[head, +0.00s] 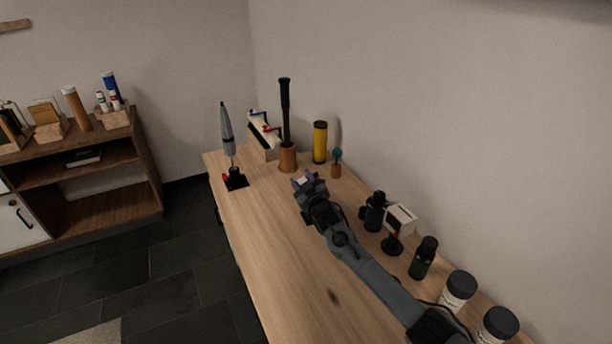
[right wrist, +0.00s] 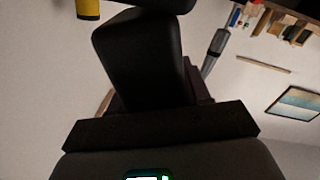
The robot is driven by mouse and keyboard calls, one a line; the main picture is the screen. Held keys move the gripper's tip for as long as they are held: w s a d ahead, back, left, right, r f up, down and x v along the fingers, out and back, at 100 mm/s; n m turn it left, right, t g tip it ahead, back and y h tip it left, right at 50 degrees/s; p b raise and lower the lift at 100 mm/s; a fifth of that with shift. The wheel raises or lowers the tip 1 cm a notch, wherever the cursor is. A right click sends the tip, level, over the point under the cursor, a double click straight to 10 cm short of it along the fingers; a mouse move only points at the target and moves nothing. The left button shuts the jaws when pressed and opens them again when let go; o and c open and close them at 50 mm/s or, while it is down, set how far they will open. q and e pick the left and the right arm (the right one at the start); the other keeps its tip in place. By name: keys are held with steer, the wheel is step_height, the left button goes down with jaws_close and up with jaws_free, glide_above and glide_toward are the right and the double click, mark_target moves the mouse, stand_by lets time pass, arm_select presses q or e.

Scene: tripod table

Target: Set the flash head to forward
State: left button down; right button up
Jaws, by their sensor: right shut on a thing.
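My right gripper (head: 308,181) is over the far half of the wooden table, just in front of a wooden cup with a tall black rod. It is shut on a dark thing that I take to be the flash head; gripper and arm hide most of it in the head view. In the right wrist view a large black block (right wrist: 142,60) fills the middle, above a wide dark bar. I cannot tell which way the flash head faces. My left gripper is not in view.
The table's left side is clear.

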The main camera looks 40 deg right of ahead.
steer(key=shift+w+a+f+n+p, duration=0.15)
steer(key=shift+a+n+p, duration=0.25)
steer(key=shift+n, duration=0.6)
steer(key=a+f+n, duration=0.1)
steer(key=n, duration=0.2)
steer(key=a+f+n, duration=0.1)
steer(key=n, duration=0.1)
steer(key=a+f+n, duration=0.1)
steer(key=n, duration=0.2)
steer(key=shift+w+f+n+p, duration=0.25)
steer(key=shift+w+n+p, duration=0.05)
steer(key=shift+f, duration=0.1)
steer(key=o, duration=1)
steer(key=shift+s, duration=0.1)
